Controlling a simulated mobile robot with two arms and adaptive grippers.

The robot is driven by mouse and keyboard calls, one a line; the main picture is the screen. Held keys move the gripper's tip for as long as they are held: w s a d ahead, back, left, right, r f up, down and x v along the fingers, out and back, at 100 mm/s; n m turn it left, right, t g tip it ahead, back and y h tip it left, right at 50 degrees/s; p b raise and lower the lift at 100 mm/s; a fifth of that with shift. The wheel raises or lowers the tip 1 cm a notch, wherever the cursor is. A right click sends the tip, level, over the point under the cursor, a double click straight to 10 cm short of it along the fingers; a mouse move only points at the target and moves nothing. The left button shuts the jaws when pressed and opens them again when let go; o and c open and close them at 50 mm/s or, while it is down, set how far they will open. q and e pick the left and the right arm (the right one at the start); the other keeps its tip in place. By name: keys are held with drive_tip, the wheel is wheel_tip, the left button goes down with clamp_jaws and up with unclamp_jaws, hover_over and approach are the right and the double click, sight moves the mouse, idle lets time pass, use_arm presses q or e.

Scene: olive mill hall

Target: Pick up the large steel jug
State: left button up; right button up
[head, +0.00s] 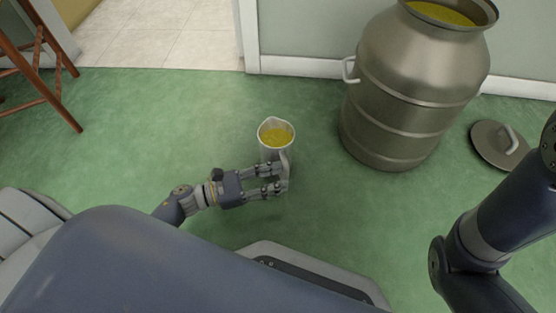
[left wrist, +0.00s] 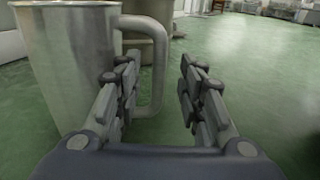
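The large steel jug (head: 263,153) stands upright on the green floor, with yellow liquid inside. In the left wrist view the jug (left wrist: 70,65) fills the left side, and its handle (left wrist: 158,75) shows in the gap between the fingers. My left gripper (head: 284,178) is open at the jug's near side, covering part of it in the head view. In the wrist view the open fingers of my left gripper (left wrist: 159,62) are apart, the left one overlapping the handle's near edge. Contact cannot be told. My right gripper is out of view.
A big steel drum (head: 405,100) of yellow liquid stands behind and right of the jug. Its round lid (head: 490,146) lies on the floor at the right. A wooden stool (head: 40,75) is at the upper left. The floor around the jug is clear.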

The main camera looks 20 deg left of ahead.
sight(286, 174)
use_arm(q)
drive_tip(key=b+x, duration=0.1)
drive_tip(key=x, duration=0.2)
drive_tip(key=shift+w+d+f, duration=0.1)
drive_tip(key=shift+w+f, duration=0.05)
clamp_jaws()
drive_tip(key=shift+r, duration=0.2)
